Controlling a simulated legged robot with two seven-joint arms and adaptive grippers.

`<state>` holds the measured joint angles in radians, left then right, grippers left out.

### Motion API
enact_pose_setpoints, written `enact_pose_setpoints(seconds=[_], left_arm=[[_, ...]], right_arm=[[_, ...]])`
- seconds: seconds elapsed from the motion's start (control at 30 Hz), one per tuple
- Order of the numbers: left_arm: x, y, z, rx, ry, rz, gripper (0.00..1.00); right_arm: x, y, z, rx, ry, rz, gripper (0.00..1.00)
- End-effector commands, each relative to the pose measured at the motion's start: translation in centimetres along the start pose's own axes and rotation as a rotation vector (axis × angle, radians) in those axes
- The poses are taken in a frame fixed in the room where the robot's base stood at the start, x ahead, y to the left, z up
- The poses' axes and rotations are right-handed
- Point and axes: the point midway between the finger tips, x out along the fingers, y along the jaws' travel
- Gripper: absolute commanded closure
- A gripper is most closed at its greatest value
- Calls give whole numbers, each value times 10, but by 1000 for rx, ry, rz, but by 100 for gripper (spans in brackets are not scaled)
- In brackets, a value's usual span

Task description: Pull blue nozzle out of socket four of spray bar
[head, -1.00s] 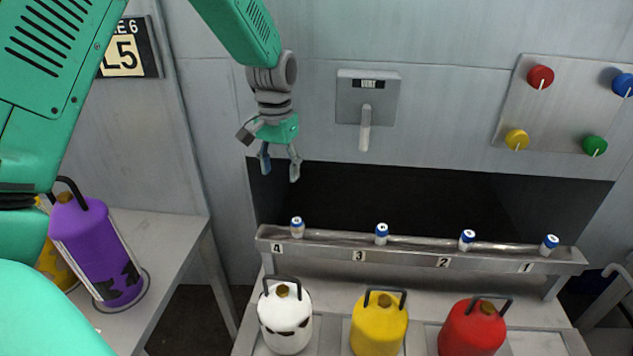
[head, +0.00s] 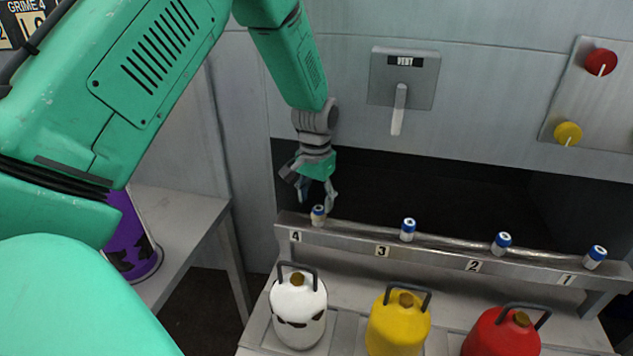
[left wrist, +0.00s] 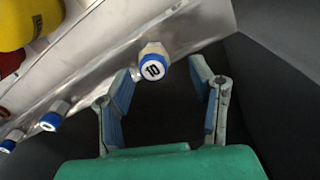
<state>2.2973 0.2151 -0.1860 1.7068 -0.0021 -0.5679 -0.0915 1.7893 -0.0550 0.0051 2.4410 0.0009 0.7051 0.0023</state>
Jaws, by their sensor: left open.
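The spray bar (head: 340,241) runs across the front of a dark opening, its sockets labelled 4, 3, 2, 1 from left to right. A blue-topped nozzle with a pale body (head: 318,216) stands in socket four. My left gripper (head: 318,206) is open just above and behind this nozzle. In the left wrist view the nozzle (left wrist: 153,64) lies just beyond the gap between the open fingertips (left wrist: 163,76), with a dark mark on its white top disc. It is not gripped. My right gripper does not show.
Similar nozzles stand in sockets three (head: 408,230), two (head: 501,243) and one (head: 595,257). White (head: 298,315), yellow (head: 398,328) and red (head: 503,335) canisters stand in front of the bar. A vent lever (head: 399,108) is on the wall above. A purple canister (head: 133,240) is at left.

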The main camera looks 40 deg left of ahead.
Motion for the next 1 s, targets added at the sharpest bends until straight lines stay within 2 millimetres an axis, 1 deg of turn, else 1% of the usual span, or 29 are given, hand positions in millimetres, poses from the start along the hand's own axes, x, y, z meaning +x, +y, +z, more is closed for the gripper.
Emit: enact_pose_setpoints(seconds=[0.03, 0.1, 0.3, 0.4, 0.63, 0.67, 0.7, 0.8, 0.9, 0.93, 0.97, 1.0], left_arm=[[10, 1, 1, 1, -2, -1, 50], [19, 2, 1, 1, 0, -3, 50], [37, 1, 1, 1, 0, -1, 50], [41, 0, 0, 1, 0, 1, 50], [41, -1, 0, 0, 1, 2, 50], [41, -1, 0, 0, 1, 1, 54], [41, -1, 0, 0, 1, 1, 68], [41, -1, 0, 0, 1, 1, 100], [40, -1, 0, 0, 1, -2, 100], [40, -1, 1, -1, 1, -2, 82], [40, -1, 1, -1, 1, -2, 92], [40, -1, 1, -1, 1, -2, 100]], right_arm=[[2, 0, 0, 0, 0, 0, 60], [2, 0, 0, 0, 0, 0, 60], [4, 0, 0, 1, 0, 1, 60], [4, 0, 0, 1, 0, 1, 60], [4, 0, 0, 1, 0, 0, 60], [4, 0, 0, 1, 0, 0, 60], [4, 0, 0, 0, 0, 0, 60], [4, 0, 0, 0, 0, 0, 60], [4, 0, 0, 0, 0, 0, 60], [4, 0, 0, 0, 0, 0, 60], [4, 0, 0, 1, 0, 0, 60], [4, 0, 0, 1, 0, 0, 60]])
